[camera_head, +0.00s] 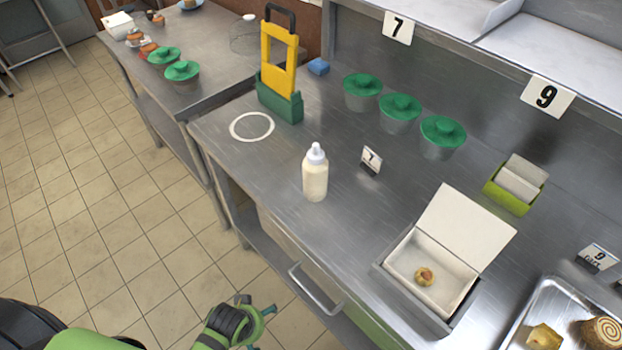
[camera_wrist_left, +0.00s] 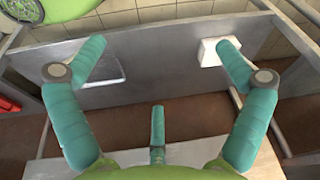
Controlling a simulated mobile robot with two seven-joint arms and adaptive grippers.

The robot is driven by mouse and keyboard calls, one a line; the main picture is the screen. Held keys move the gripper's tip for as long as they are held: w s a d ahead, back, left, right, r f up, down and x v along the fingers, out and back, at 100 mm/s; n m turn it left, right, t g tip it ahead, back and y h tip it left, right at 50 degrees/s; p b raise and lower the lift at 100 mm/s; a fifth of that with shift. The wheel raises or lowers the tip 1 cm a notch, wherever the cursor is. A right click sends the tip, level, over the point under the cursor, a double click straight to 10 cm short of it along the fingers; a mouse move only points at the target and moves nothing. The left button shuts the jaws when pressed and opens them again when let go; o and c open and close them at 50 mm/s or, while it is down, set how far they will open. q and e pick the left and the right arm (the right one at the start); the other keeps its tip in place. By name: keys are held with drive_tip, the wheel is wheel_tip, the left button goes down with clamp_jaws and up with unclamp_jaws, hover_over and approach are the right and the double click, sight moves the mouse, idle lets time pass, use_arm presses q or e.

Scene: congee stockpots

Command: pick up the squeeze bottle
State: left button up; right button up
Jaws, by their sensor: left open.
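The squeeze bottle (camera_head: 315,175) is clear with pale cream contents and a white cap. It stands upright on the steel counter (camera_head: 265,178) near its front edge, left of a small card marked 7. My left gripper (camera_head: 256,309) is low at the bottom of the head view, in front of the counter and well apart from the bottle. In the left wrist view the left gripper (camera_wrist_left: 160,48) has its teal fingers spread wide with nothing between them. The bottle does not show in that view. My right gripper is not in view.
A yellow-and-green caddy (camera_head: 279,75) stands behind the bottle to the left. Several green-lidded tubs (camera_head: 400,112) line the back. An open white box (camera_head: 435,270) holding a small round item sits to the right. The counter around the bottle is clear.

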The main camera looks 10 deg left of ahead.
use_arm(q)
wheel_tip(320, 180, up, 8)
drive_tip(key=w+t+p, duration=0.1)
drive_tip(key=w, duration=0.1)
drive_tip(key=t+h+p, duration=0.2)
drive_tip(key=t+h, duration=0.1)
drive_tip(key=t, duration=0.7)
approach(315, 182)
drive_tip(key=x, duration=0.5)
drive_tip(key=shift+w+a+r, duration=0.1)
drive_tip(key=shift+w+r, duration=0.2)
drive_tip(key=shift+w, duration=0.55)
drive_tip(key=shift+w+f, duration=0.3)
drive_tip(key=shift+w, duration=0.25)
drive_tip(key=w, duration=0.1)
drive_tip(key=w+d+f, duration=0.1)
drive_tip(key=w+f+p, duration=0.1)
drive_tip(key=shift+w+d, duration=0.1)
drive_tip(key=shift+d, duration=0.25)
drive_tip(key=shift+w+d+f, duration=0.1)
drive_tip(key=shift+w+f, duration=0.25)
drive_tip(key=shift+w, duration=0.2)
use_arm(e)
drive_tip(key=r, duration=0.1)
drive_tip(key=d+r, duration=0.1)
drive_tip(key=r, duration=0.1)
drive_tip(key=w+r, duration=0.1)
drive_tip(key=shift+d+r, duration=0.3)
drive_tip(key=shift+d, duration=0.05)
